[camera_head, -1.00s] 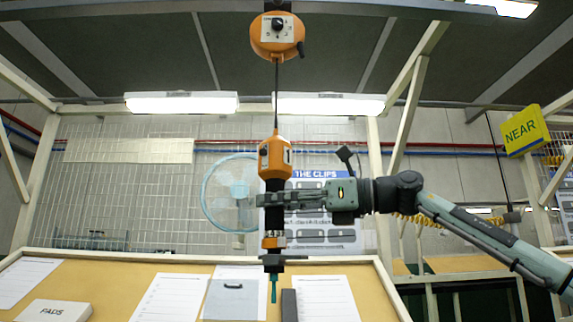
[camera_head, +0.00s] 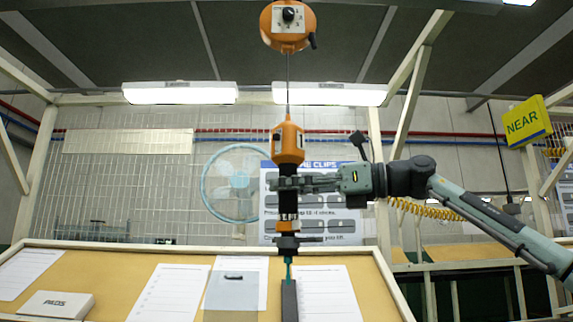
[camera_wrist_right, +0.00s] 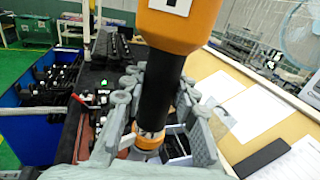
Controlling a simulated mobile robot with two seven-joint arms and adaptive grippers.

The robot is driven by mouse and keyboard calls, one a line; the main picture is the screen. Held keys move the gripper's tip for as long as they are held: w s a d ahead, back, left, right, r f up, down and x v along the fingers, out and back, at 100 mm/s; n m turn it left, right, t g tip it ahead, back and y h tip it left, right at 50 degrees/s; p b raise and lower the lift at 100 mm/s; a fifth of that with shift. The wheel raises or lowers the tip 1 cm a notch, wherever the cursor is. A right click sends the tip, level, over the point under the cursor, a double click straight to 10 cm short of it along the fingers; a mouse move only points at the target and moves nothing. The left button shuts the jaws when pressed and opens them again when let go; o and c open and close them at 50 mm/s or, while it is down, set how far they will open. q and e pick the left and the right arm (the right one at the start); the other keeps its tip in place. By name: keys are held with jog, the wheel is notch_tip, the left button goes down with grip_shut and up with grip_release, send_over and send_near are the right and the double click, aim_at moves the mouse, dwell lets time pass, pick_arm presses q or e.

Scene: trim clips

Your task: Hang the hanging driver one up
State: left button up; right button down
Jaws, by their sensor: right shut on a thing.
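The hanging driver (camera_head: 288,145) has an orange top, a black grip and a green bit at the bottom. It hangs upright on a cable from an orange balancer (camera_head: 288,25) with a dial. My right gripper (camera_head: 287,184) comes in from the right and is shut around the black grip. The right wrist view shows the grip (camera_wrist_right: 160,95) between the grey fingers (camera_wrist_right: 158,110), with the orange body above. The bit tip is just above or in front of a dark block (camera_head: 289,300) on the board; I cannot tell if they touch. My left gripper is not in view.
A tan board (camera_head: 110,263) with a white rim holds paper sheets, a white box (camera_head: 57,305) and a grey sheet with a small dark clip (camera_head: 233,277). A fan (camera_head: 232,185) and a clips poster stand behind. A blue bin (camera_wrist_right: 40,130) shows in the wrist view.

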jog(key=c, duration=1.1)
grip_release()
jog(key=shift+o, duration=1.2)
jog(key=shift+f, duration=0.1)
jog(key=o, duration=0.7)
jog(key=shift+o, duration=0.2)
jog(key=shift+d, duration=0.15)
jog(key=r+v, duration=0.2)
jog(key=v, duration=0.7)
jog(key=shift+d, duration=0.35)
jog(key=shift+s+r, duration=0.1)
jog(key=shift+r, duration=0.05)
